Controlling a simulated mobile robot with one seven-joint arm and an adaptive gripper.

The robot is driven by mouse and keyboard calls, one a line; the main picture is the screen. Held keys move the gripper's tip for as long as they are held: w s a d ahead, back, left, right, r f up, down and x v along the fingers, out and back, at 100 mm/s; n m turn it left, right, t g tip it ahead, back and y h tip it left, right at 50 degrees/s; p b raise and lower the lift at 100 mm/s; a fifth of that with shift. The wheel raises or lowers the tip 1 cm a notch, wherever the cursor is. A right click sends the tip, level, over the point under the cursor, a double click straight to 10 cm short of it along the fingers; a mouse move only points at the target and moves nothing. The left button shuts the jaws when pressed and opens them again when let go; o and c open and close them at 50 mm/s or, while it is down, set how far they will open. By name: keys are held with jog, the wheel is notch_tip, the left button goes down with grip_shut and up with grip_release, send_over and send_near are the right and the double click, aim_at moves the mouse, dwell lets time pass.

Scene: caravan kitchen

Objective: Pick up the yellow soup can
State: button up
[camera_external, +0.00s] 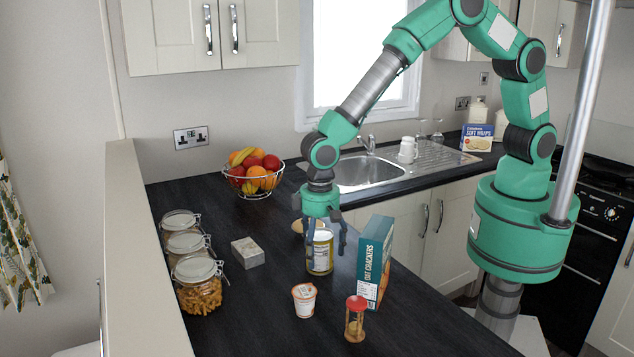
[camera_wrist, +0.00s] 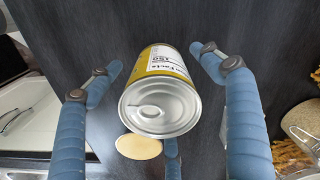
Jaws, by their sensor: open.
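The yellow soup can (camera_external: 320,256) stands upright on the dark counter, with a white label and a yellow band. In the wrist view the can (camera_wrist: 163,95) shows its silver ring-pull lid, with its label side behind. My gripper (camera_external: 323,238) is above and around the top of the can, pointing down. In the wrist view my gripper's (camera_wrist: 160,85) blue fingers are spread open on both sides of the can, with visible gaps between them and it. A further finger shows below the lid.
A cracker box (camera_external: 373,262) stands close right of the can. A grey block (camera_external: 248,252) and glass jars (camera_external: 198,285) are left. A potato-like oval item (camera_external: 305,226) lies behind. A fruit basket (camera_external: 254,174) stands farther back.

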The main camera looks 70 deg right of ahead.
jog(key=shift+f, duration=0.7)
jog(key=shift+c, duration=0.5)
jog(key=c, duration=1.6)
jog(key=shift+r, duration=0.15)
jog(key=shift+r, duration=0.45)
jog(key=shift+s+d+r, duration=0.1)
jog(key=shift+s+r, duration=0.05)
jog(key=shift+r, duration=0.5)
jog(key=shift+s+d+r, duration=0.1)
jog(key=shift+r, duration=0.5)
jog(key=s+d, duration=0.2)
jog(key=s, duration=0.2)
jog(key=s+d+r, duration=0.1)
jog(key=s+d, duration=0.2)
jog(key=s, duration=0.1)
jog(key=s+d, duration=0.3)
jog(key=s, duration=0.1)
jog(key=shift+s+d+r+p, duration=0.2)
jog(key=shift+s+p, duration=0.1)
jog(key=shift+s, duration=0.1)
